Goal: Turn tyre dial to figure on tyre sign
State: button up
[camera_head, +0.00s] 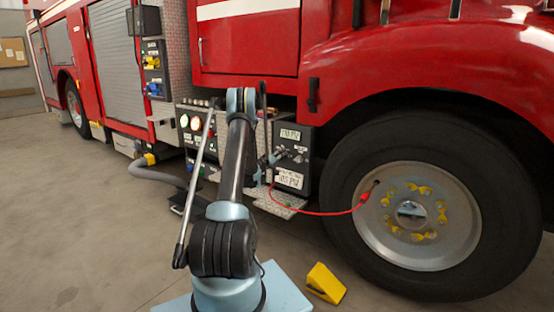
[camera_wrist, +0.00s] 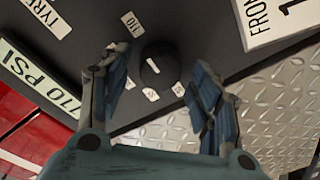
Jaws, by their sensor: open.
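The dark round dial (camera_wrist: 160,66) sits on a dark panel in the wrist view, with a short white mark on its face. Small white figure labels surround it; one reads 110 (camera_wrist: 132,24), and those below are too small to read. My gripper (camera_wrist: 157,62) is open, its two blue-padded fingers on either side of the dial; contact cannot be told. A white sign (camera_wrist: 277,18), cut off, starts with FRON and 1. In the head view the lower sign (camera_head: 289,179) seems to read 105 PSI. My gripper (camera_head: 274,158) is small there, at the panel.
A red hose (camera_head: 325,213) runs to the truck's front wheel (camera_head: 415,215). A yellow chock (camera_head: 325,283) lies on the floor. Tread plate (camera_wrist: 270,105) lies beside the panel.

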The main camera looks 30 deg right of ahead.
jog(key=c, duration=1.1)
jog(key=n, duration=0.8)
jog(key=shift+w+a+g, duration=0.15)
jog(key=shift+g, duration=0.15)
jog(key=shift+n, duration=0.3)
